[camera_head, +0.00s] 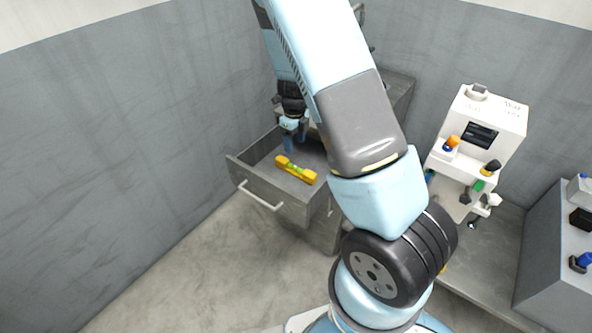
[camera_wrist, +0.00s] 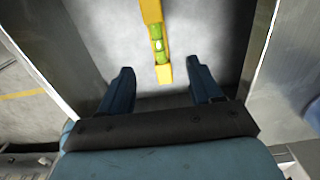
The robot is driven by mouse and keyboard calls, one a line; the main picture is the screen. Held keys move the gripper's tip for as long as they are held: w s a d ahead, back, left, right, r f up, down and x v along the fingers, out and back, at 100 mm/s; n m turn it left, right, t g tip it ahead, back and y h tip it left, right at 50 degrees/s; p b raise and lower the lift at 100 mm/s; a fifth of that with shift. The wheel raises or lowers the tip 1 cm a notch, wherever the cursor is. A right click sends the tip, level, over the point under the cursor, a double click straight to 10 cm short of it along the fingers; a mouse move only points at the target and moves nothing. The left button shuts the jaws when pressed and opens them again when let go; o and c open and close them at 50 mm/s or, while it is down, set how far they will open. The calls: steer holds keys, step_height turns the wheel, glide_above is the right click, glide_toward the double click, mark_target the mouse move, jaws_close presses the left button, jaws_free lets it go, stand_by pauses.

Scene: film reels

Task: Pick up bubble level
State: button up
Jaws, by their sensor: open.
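The bubble level (camera_head: 296,169) is yellow with a green vial and lies on the floor of an open grey drawer (camera_head: 246,181) in the head view. In the wrist view the level (camera_wrist: 152,14) runs down from the top edge, and its near end lies ahead of and between the finger lines. My gripper (camera_head: 291,143) is over the drawer, just behind the level. In the wrist view my gripper (camera_wrist: 161,82) is open, with nothing between its blue fingers. The level's far end is cut off at the top of that view.
The drawer's walls stand on both sides of my gripper in the wrist view. A white machine (camera_head: 490,125) with knobs stands at right on a grey bench. A grey cabinet (camera_head: 545,290) with small items is at far right. The floor (camera_head: 190,270) left of the drawer is clear.

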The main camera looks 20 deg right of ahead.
mark_target(295, 166)
step_height(295, 166, down, 7)
steer(key=shift+r, duration=0.15)
steer(key=shift+s+f, duration=0.2)
steer(key=shift+f, duration=2.4)
steer(key=shift+c, duration=0.5)
steer(key=c, duration=1)
